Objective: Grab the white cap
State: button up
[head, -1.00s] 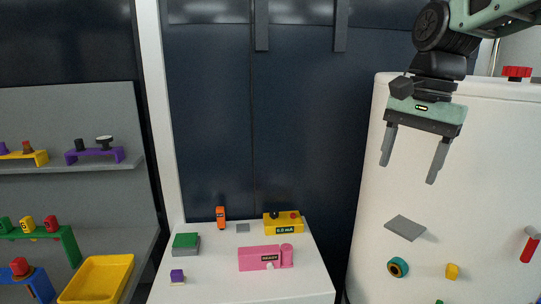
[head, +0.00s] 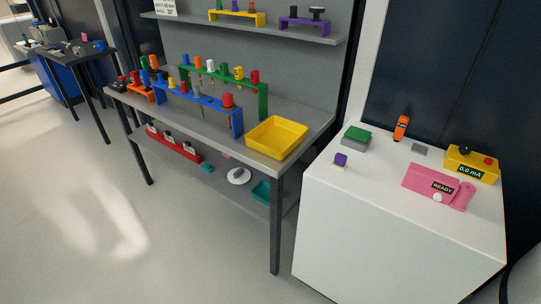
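No thing in the head view is plainly a white cap. A small round white piece (head: 437,198) sits at the front of the pink box (head: 420,181) marked READY, on the white cabinet (head: 400,225) at the right. A white round disc (head: 239,176) lies on the lower shelf of the grey workbench. I cannot tell whether either is the cap. My gripper is out of view, so its fingers and anything between them are hidden.
The grey workbench (head: 222,125) holds tool racks and a yellow tray (head: 277,137). A yellow meter box (head: 472,165), an orange device (head: 401,128) and a green-topped block (head: 356,137) stand on the cabinet. Open floor (head: 90,220) lies at the left.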

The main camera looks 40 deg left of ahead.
aim_at(238, 176)
jog(key=u, duration=1.65)
jog(key=i+j+u, duration=0.2)
jog(key=i+u, duration=0.15)
jog(key=i, duration=0.5)
jog(key=i+u, duration=0.4)
jog(key=i, duration=0.45)
jog(key=l, duration=0.05)
